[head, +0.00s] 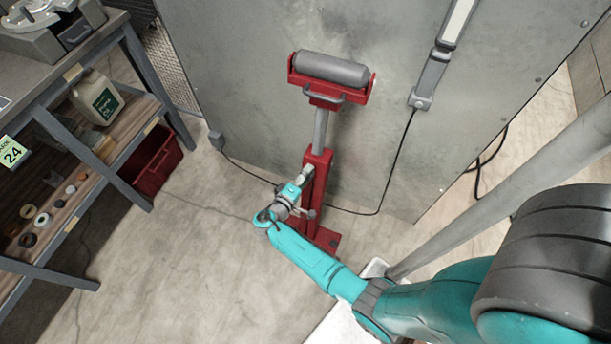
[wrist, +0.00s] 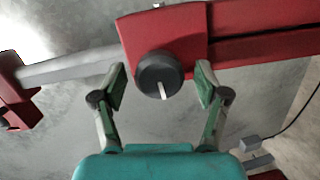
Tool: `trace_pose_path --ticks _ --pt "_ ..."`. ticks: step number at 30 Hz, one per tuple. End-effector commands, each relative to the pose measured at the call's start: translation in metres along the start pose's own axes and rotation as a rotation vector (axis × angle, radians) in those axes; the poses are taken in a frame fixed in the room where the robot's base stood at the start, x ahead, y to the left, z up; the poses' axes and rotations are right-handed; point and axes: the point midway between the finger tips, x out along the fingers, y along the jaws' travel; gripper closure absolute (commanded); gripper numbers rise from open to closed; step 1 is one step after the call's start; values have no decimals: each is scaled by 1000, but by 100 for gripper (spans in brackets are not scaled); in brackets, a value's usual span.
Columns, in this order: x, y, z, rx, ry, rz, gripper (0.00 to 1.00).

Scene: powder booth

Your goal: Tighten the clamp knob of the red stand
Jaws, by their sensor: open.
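The red stand (head: 316,180) stands upright against the grey panel, with a grey roller (head: 331,69) in its red cradle on top of a grey post. In the wrist view, the red column (wrist: 235,30) runs sideways across the top. The clamp knob (wrist: 160,74) is a round black knob with a pale line on its face, fixed to the red column. My gripper (wrist: 160,88) is open, with one finger on each side of the knob and a visible gap at both sides. In the head view, my gripper (head: 305,178) is at the column's left side and the knob cannot be made out there.
A workbench with shelves (head: 100,150) stands at the left, holding a white jug (head: 97,97) and rings. A red bin (head: 153,160) is beneath it. A black cable (head: 393,165) hangs from a lamp (head: 436,65) on the panel (head: 240,80) and runs along the floor behind the stand.

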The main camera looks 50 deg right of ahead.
Motion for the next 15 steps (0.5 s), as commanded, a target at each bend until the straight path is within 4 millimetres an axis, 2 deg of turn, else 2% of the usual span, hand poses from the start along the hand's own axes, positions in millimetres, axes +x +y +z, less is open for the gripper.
trace_pose_path --ticks 4,8,15 --pt "-5 0 -1 0 2 0 26" --pt "-21 0 -1 0 4 -1 26" --pt "-66 -1 -1 0 6 -1 26"
